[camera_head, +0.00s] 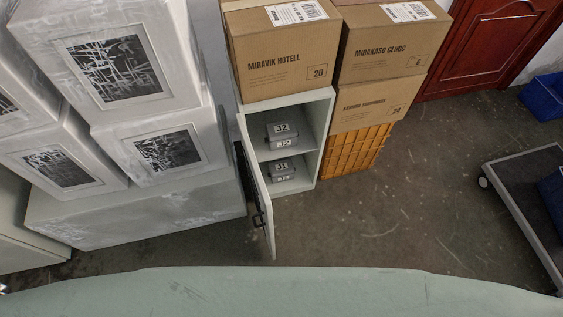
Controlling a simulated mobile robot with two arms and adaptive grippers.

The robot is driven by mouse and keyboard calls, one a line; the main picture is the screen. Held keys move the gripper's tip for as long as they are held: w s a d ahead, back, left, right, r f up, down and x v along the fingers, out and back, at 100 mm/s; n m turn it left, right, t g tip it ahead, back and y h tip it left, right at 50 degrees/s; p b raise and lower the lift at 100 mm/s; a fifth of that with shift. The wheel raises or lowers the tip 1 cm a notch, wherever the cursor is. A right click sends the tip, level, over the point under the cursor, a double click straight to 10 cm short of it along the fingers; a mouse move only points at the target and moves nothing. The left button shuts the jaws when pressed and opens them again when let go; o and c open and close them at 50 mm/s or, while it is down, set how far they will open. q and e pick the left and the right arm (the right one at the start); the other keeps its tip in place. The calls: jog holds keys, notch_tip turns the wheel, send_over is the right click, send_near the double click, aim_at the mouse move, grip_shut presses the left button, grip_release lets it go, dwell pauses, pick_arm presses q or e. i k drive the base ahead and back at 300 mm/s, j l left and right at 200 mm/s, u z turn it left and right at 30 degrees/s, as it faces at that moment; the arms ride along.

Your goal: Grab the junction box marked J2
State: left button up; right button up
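Neither of my grippers shows in the head view.
Cardboard boxes (275,60) stand on top of the cabinet and beside it, over an orange crate (350,152). White blocks with dark panels (120,75) fill the left. A wheeled cart (515,190) stands at the right.

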aim_at(284, 134)
jog(key=i+l+u, duration=0.1)
jog(key=l, duration=0.25)
jog(key=i+l+u, duration=0.25)
jog(key=i+l, duration=0.15)
jog(key=l, duration=0.35)
jog(key=i+l+u, duration=0.1)
jog(key=l, duration=0.3)
jog(key=i+l+u, duration=0.1)
jog(key=l, duration=0.3)
jog(key=i, duration=0.05)
